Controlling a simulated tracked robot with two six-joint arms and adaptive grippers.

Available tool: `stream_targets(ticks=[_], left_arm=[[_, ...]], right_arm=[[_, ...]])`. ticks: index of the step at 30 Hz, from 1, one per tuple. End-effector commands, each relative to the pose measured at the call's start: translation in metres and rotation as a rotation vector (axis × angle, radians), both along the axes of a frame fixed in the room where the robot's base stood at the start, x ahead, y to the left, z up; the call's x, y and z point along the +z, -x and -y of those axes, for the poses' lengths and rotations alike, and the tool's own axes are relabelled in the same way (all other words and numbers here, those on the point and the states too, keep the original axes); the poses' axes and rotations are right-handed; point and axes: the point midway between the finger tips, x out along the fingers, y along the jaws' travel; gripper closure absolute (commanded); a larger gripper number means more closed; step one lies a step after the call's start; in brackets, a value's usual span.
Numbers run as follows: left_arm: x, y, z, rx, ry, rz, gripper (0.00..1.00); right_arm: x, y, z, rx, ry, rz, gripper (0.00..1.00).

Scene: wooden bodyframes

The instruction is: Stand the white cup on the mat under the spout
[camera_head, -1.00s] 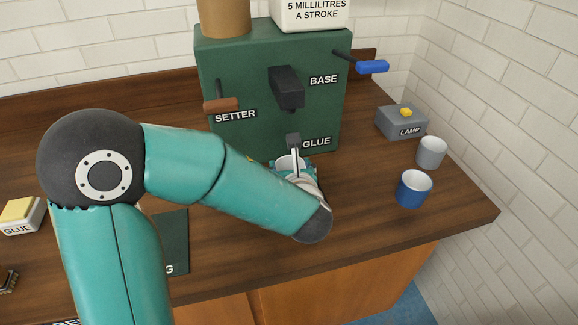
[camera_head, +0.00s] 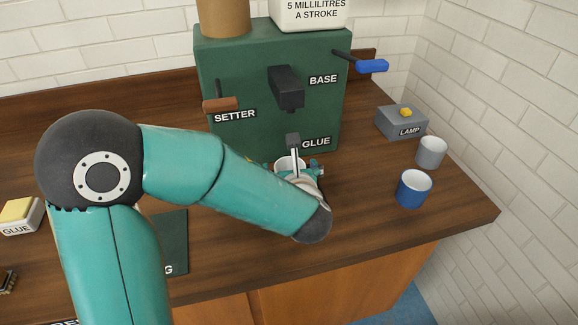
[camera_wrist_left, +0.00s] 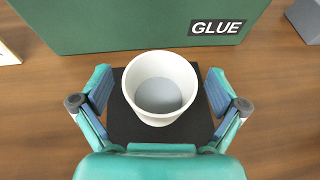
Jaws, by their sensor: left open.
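The white cup (camera_wrist_left: 160,90) stands upright on the black mat (camera_wrist_left: 130,128) in the left wrist view. In the head view the cup (camera_head: 288,163) shows only in part behind my left wrist. The dark spout (camera_head: 286,88) juts from the green machine (camera_head: 235,65) above the cup. My left gripper (camera_wrist_left: 160,86) is open, with one finger on each side of the cup and a gap on both sides. The mat is hidden by my arm in the head view. My right gripper is not in view.
A blue cup (camera_head: 413,190), a grey cup (camera_head: 431,153) and a grey lamp box (camera_head: 402,123) stand to the right. A blue-handled lever (camera_head: 372,66) and a brown-handled lever (camera_head: 220,104) stick out from the machine. A glue box (camera_head: 20,216) lies at the far left.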

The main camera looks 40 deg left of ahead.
Motion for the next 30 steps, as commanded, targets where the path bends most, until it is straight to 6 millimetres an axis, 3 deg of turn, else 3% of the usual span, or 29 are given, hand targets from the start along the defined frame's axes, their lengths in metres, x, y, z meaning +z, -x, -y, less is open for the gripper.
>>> stream_targets(ticks=[8,21,30], left_arm=[[0.007,0.011,0.012,-0.003,0.0,0.003,0.03],[0.038,0.066,0.063,-0.006,0.0,0.003,0.03],[0.045,0.081,0.075,0.0,0.0,0.0,0.03]], right_arm=[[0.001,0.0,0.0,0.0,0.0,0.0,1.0],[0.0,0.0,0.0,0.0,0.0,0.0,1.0],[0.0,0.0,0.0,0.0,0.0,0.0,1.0]])
